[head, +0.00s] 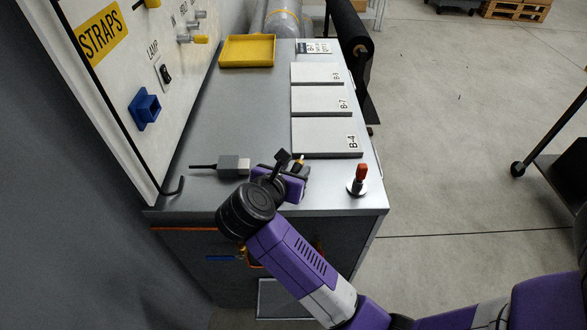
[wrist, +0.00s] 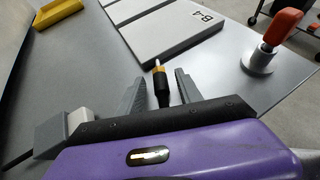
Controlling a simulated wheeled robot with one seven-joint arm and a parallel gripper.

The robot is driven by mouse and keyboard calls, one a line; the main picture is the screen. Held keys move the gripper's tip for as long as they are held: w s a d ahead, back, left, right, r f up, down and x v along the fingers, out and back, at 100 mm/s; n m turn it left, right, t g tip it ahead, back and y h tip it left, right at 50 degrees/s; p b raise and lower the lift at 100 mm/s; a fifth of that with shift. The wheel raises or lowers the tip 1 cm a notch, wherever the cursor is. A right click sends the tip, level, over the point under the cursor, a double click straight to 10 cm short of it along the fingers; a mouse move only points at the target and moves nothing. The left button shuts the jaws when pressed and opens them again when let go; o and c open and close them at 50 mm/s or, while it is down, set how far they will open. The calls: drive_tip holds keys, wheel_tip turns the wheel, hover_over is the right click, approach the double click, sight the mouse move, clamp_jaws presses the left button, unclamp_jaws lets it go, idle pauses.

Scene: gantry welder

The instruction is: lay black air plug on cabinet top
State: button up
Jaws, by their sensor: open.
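The black air plug (wrist: 162,88) has a black body and a brass and orange tip. In the wrist view it shows between the two grey fingers of my gripper (wrist: 161,77), with a gap on both sides. The fingers are open and low over the grey cabinet top (head: 240,112). In the head view my gripper (head: 296,168) is over the front part of the cabinet top, and only the plug's yellowish tip (head: 299,162) shows beyond it. Its lower end is hidden by my gripper, so I cannot tell exactly how it rests.
A grey connector (head: 234,166) with a black cable lies left of my gripper. An orange-handled fitting (head: 359,181) stands at the right front. Plates marked B-4 (head: 325,137), B-7 and another lie behind. A yellow tray (head: 247,51) is at the back. A panel borders the left.

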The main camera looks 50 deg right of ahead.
drive_tip(key=b+v, duration=0.2)
drive_tip(key=v, duration=1)
drive_tip(key=shift+s+d, duration=0.2)
drive_tip(key=shift+d, duration=0.1)
drive_tip(key=s+d+h, duration=0.1)
drive_tip(key=s+d+r+n+h, duration=0.1)
drive_tip(key=s+d, duration=0.1)
drive_tip(key=shift+d+h, duration=0.3)
drive_tip(key=s+r+n+t+h, duration=0.5)
drive_tip(key=s+r+n+t, duration=0.6)
drive_tip(key=n, duration=0.8)
drive_tip(key=s+a+f+n+t+y, duration=0.1)
drive_tip(key=a+f+n+t+y, duration=0.3)
drive_tip(key=n+y, duration=0.55)
drive_tip(key=s+a+f+n+t+y, duration=0.1)
drive_tip(key=a+f+n+t+y, duration=0.2)
drive_tip(key=a+n+y, duration=0.7)
drive_tip(key=s+f+n+g, duration=0.6)
drive_tip(key=s+f+n, duration=0.1)
drive_tip(key=f+n, duration=0.3)
drive_tip(key=shift+a+n, duration=0.25)
drive_tip(key=shift+n, duration=0.5)
